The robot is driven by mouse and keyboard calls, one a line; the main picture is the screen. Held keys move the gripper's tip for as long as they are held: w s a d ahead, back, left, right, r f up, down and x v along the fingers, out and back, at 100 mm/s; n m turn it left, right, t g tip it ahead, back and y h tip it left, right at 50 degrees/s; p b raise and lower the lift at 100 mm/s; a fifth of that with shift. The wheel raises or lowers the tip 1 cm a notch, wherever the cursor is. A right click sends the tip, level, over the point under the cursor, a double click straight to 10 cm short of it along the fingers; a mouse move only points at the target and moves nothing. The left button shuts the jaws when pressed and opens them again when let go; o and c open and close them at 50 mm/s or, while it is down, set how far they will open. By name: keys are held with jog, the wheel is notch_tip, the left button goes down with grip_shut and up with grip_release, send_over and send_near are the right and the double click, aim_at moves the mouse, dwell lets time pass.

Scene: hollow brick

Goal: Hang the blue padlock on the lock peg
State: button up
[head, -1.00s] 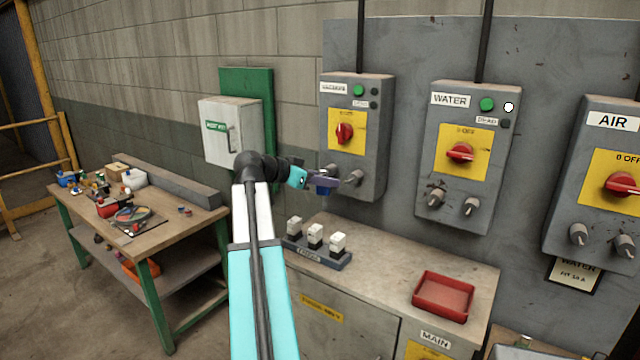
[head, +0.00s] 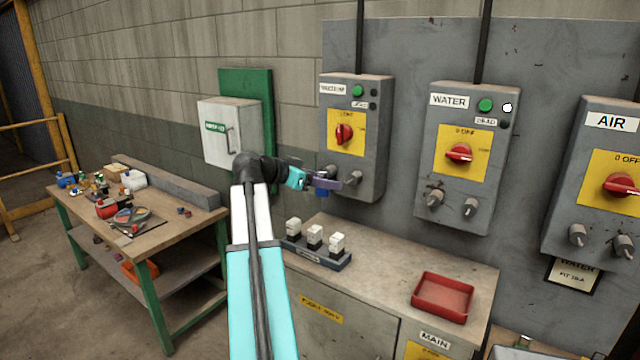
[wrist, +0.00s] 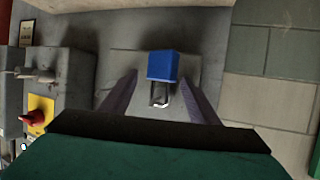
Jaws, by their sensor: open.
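The blue padlock shows in the wrist view (wrist: 162,66) between and just beyond my fingers, with gaps on both sides. Its grey shackle (wrist: 160,94) points toward my palm. In the head view the padlock (head: 322,191) is a small blue patch below my gripper (head: 333,181), which is open at the lower front of the leftmost grey switch box (head: 367,150). Two short grey pegs stick out from this box; one (head: 354,177) is just right of my fingers, the other is partly covered. Whether the shackle is around a peg I cannot tell.
The WATER box (head: 465,195) and AIR box (head: 600,230) stand to the right. Below are a rack of white-topped blocks (head: 316,250) and a red tray (head: 443,298) on a cabinet. A cluttered workbench (head: 165,225) is at left.

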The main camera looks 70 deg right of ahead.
jog(key=shift+w+a, duration=0.1)
jog(key=shift+a, duration=0.05)
jog(key=shift+w+a+r+b, duration=0.2)
jog(key=shift+w+a+b, duration=0.1)
jog(key=shift+a+b, duration=0.2)
jog(key=b+v, duration=0.3)
jog(key=v, duration=0.9)
jog(key=shift+r, duration=0.15)
